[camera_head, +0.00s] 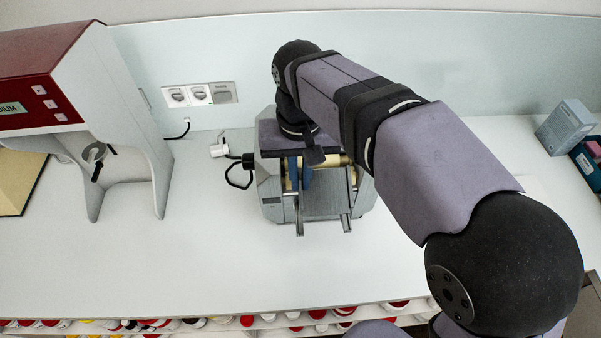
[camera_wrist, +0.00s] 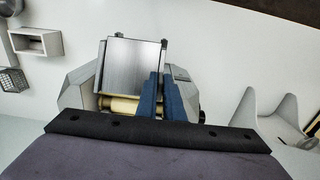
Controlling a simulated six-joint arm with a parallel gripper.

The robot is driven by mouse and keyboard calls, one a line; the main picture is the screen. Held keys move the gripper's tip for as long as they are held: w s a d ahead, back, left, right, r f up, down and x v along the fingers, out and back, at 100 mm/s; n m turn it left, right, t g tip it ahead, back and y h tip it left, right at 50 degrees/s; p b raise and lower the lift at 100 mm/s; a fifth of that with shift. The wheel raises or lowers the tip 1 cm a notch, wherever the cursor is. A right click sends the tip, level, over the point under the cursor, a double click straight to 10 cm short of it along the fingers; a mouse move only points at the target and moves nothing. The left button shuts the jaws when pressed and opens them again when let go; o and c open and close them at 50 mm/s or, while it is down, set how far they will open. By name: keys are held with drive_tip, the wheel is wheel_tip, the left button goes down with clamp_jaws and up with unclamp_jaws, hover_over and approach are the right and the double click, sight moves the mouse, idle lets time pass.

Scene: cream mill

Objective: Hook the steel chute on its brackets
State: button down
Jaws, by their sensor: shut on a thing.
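The cream mill (camera_head: 271,196) stands on the counter near the wall, with pale yellow rollers (camera_wrist: 122,105) across its middle. Two steel bracket arms (camera_head: 299,217) stick out from its front. The steel chute (camera_wrist: 133,65) is a flat, shiny plate lying between the bracket arms in the wrist view. My gripper (camera_wrist: 160,96) has blue fingers, shut on the chute's right side in that view. In the head view the fingers reach down at the rollers, largely covered by my wrist. Whether the chute touches or sits on the brackets cannot be told.
A black crank handle (camera_head: 239,177) projects from the mill's left side. A red and grey machine (camera_head: 75,85) stands at the left. Wall sockets (camera_head: 199,95) are behind. A grey box (camera_head: 565,125) stands at the far right. The counter in front of the mill is clear.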

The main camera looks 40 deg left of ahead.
sight(300, 192)
drive_tip(key=shift+f+b, duration=2.5)
drive_tip(key=shift+f, duration=0.15)
drive_tip(key=shift+f+b, duration=0.35)
drive_tip(key=shift+f, duration=0.55)
drive_tip(key=shift+p, duration=0.35)
drive_tip(key=shift+f, duration=0.8)
idle(0.8)
drive_tip(key=c, duration=1.8)
unclamp_jaws()
drive_tip(key=shift+r+b, duration=0.9)
drive_tip(key=shift+r, duration=2.8)
drive_tip(key=shift+d, duration=0.1)
